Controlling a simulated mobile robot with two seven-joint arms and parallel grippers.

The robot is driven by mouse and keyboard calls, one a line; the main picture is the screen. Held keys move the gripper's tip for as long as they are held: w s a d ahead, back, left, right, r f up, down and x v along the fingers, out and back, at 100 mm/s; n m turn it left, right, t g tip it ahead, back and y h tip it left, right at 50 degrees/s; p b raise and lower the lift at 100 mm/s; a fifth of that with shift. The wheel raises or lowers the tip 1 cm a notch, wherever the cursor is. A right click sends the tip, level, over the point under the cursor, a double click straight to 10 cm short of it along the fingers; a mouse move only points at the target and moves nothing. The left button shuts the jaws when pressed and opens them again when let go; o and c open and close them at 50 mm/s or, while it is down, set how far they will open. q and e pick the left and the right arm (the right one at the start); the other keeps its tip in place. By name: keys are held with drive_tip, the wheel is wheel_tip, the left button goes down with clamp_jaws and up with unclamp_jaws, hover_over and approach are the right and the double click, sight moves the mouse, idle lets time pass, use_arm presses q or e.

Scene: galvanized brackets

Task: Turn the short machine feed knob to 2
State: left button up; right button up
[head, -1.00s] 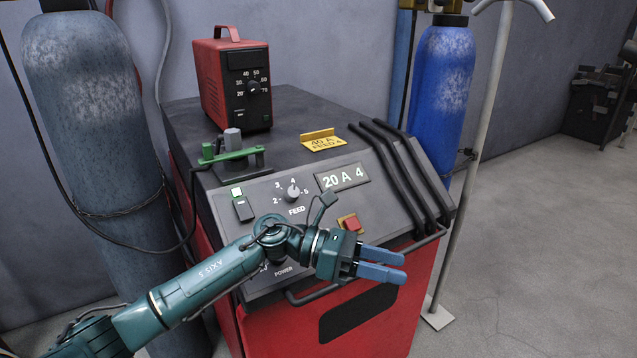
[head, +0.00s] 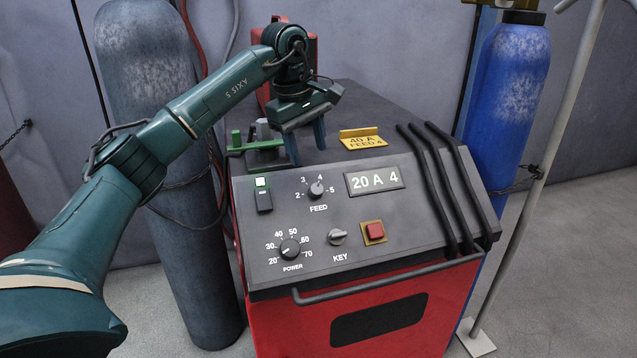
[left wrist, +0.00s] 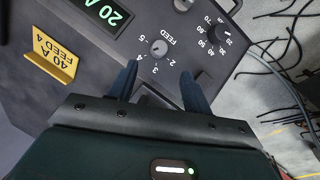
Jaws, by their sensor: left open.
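The feed knob (head: 316,189) is a small grey dial on the sloped black panel of the red machine (head: 262,232), with marks 2 to 5 around it. The display (head: 374,180) beside it reads "20 A 4". The knob also shows in the left wrist view (left wrist: 158,47), just beyond my fingertips; its exact pointer direction is hard to make out. My left gripper (head: 308,156) is open and empty, its blue fingers pointing down above the panel's back edge, behind the knob and apart from it. My right gripper is not in view.
A yellow "40 A FEED 4" sign (head: 363,140) and green clamp (head: 258,143) sit behind. Gas cylinders flank the machine.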

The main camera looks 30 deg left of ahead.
sight(317, 188)
use_arm(q)
drive_tip(key=x, duration=0.9)
drive_tip(key=shift+w+d+f+p, duration=0.1)
drive_tip(key=shift+f+p, duration=0.2)
drive_tip(key=shift+p, duration=0.1)
drive_tip(key=c, duration=1)
